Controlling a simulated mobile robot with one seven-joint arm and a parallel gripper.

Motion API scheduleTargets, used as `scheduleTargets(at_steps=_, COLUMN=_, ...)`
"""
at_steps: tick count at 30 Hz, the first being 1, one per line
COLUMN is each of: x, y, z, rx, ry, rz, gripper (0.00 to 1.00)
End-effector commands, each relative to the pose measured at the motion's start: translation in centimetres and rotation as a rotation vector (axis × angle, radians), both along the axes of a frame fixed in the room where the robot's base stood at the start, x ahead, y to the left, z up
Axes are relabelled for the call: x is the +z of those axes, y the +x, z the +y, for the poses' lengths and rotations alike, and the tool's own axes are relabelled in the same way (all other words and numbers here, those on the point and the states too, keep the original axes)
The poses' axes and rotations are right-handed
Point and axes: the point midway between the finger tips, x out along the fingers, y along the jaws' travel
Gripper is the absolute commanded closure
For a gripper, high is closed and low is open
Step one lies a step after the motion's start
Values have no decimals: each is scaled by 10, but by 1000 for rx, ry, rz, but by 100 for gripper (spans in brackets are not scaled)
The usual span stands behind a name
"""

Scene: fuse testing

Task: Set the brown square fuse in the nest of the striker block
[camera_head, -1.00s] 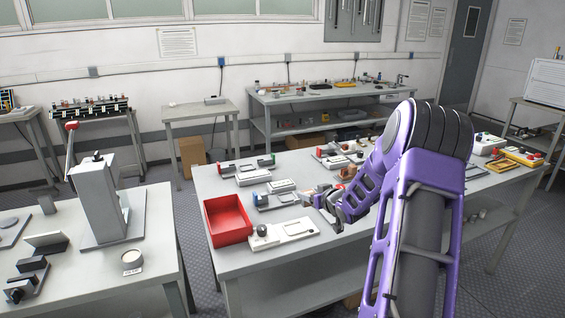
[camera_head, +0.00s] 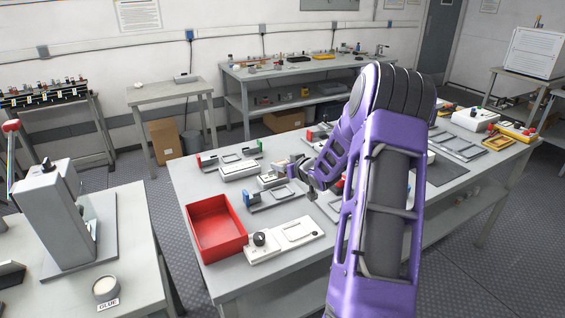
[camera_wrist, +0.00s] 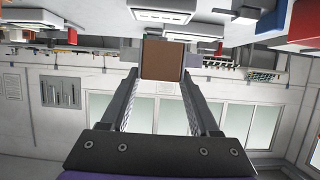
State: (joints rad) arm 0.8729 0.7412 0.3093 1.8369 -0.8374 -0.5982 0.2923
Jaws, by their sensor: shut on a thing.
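The brown square fuse (camera_wrist: 162,60) is held between the two fingertips of my gripper (camera_wrist: 162,72) in the wrist view, its flat face toward the camera. In the head view, my gripper (camera_head: 298,170) is over the left middle part of the central table, among the white and blue fixtures; the fuse is too small to make out clearly there. I cannot tell for sure which fixture is the striker block. A tall grey block (camera_head: 62,215) with a red-tipped lever stands on the left table. No nest can be clearly made out.
A red bin (camera_head: 217,228) and a white fixture with a black knob (camera_head: 284,238) are at the central table's near left. A blue-ended fixture (camera_head: 272,197) lies behind them. A glue dish (camera_head: 105,288) is on the left table. A floor gap separates the two tables.

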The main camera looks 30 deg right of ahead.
Motion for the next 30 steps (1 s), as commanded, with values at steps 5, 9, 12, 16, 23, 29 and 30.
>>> scheduleTargets(at_steps=5, x=-19, y=0, z=0, rx=1, ry=0, rz=-1, gripper=100)
scheduleTargets(at_steps=9, x=-37, y=0, z=0, rx=0, ry=-1, rz=-1, gripper=100)
scheduleTargets(at_steps=12, x=-48, y=0, z=0, rx=0, ry=-1, rz=-1, gripper=100)
scheduleTargets(at_steps=16, x=-59, y=1, z=0, rx=0, ry=-1, rz=-1, gripper=100)
scheduleTargets(at_steps=23, x=-63, y=1, z=0, rx=0, ry=-1, rz=-2, gripper=100)
scheduleTargets(at_steps=29, x=-63, y=0, z=0, rx=0, ry=-1, rz=-2, gripper=100)
scheduleTargets(at_steps=30, x=-63, y=1, z=0, rx=0, ry=-1, rz=-2, gripper=100)
